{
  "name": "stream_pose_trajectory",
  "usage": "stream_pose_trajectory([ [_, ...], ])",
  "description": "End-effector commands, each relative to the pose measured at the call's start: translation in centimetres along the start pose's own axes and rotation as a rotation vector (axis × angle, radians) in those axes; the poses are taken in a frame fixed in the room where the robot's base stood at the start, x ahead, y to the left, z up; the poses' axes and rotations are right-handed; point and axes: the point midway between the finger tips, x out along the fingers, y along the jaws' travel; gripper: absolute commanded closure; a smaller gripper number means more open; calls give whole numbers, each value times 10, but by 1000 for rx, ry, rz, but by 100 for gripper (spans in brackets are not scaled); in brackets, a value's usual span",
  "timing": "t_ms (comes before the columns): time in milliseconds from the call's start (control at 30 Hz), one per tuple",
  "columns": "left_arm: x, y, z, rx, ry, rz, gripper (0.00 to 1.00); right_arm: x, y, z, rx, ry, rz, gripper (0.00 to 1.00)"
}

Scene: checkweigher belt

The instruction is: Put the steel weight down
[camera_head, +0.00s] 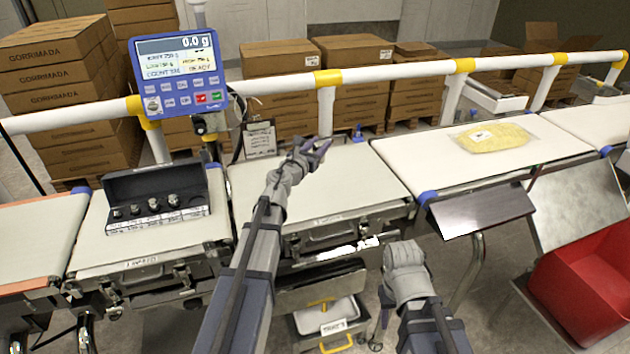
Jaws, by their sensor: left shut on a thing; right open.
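My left gripper (314,148) is above the far part of the middle white weigh belt (345,190). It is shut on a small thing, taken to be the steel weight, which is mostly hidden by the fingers. The gripper appears raised above the belt, and no weight stands on that belt. An open black case (158,182) on the belt to the left holds several small steel weights in a row. My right gripper (404,256) is open, low in front of the belts, with its fingertips hard to make out.
The blue display (178,73) reads 0.0 g. A bagged yellow product (494,137) lies on the right belt (420,155). A white guard rail (400,71) runs behind the belts. A red bin (588,285) and a sloping dark plate (482,209) are at right.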

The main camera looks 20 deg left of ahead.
Motion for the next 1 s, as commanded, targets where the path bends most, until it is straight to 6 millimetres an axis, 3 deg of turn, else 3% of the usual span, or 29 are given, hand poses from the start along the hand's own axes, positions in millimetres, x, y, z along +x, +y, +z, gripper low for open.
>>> stream_pose_trajectory([
  [267, 1, 0, -15, 0, 0, 0, 100, 15, -1, -1, 0, 0, 0, 50],
  [600, 3, -1, -61, 0, -1, 0, 100, 61, -6, -4, -1, 0, 0, 50],
  [867, 3, -1, -64, 0, -1, 0, 100, 64, -6, -4, -1, 0, 0, 50],
  [1000, 4, -2, -74, 0, -1, 0, 100, 74, -7, -4, -1, 0, 0, 50],
])
